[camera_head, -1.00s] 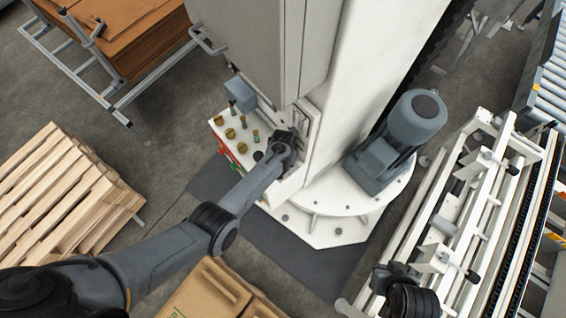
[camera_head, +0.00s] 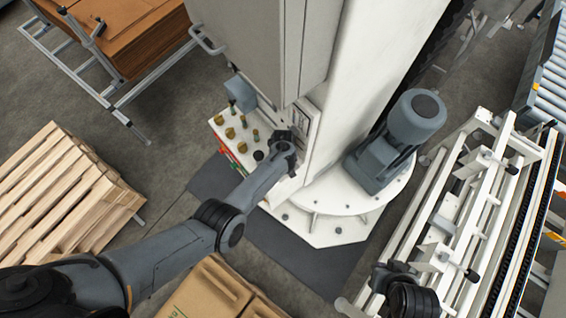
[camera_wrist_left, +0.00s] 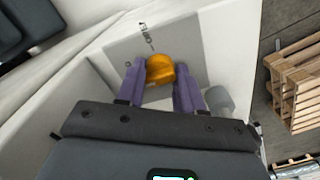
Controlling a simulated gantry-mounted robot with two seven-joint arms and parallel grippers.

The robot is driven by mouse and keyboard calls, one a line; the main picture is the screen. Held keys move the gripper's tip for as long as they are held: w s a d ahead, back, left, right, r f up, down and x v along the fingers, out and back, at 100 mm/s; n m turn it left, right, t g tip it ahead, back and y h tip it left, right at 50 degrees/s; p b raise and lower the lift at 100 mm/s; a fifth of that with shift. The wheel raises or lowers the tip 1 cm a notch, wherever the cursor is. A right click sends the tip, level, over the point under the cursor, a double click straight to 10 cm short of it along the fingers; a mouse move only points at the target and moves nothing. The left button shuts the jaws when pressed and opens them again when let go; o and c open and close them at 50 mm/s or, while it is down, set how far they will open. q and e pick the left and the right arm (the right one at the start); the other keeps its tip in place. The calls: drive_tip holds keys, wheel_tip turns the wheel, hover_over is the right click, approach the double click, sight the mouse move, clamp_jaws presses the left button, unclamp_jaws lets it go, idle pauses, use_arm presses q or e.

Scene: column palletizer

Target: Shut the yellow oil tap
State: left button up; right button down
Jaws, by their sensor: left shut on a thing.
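The yellow oil tap (camera_wrist_left: 160,66) is a rounded knob on a grey panel face with dark lettering beside it in the left wrist view. My left gripper (camera_wrist_left: 158,82) has its two purple fingers on either side of the knob and is shut on it. In the head view my left wrist is against the side of the white machine column, and its fingers and the tap are hidden there.
A control box with several brass-coloured knobs (camera_head: 230,133) sits left of my left wrist. A grey motor (camera_head: 410,125) stands on the round white base (camera_head: 325,205). Cardboard boxes (camera_head: 215,290) are below my left arm, and a wooden pallet stack (camera_head: 60,190) is at left.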

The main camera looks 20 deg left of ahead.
use_arm(q)
drive_tip(key=o, duration=1)
wheel_tip(320, 180, up, 11)
idle(0.4)
drive_tip(key=shift+f, duration=0.1)
drive_tip(key=s+a+r+m+t, duration=0.1)
drive_tip(key=s+a+m+t, duration=0.2)
drive_tip(key=s, duration=0.9)
drive_tip(key=s+a+r+m, duration=0.3)
drive_tip(key=s+r+m, duration=0.2)
drive_tip(key=s+r, duration=0.6)
drive_tip(key=shift+s, duration=1.2)
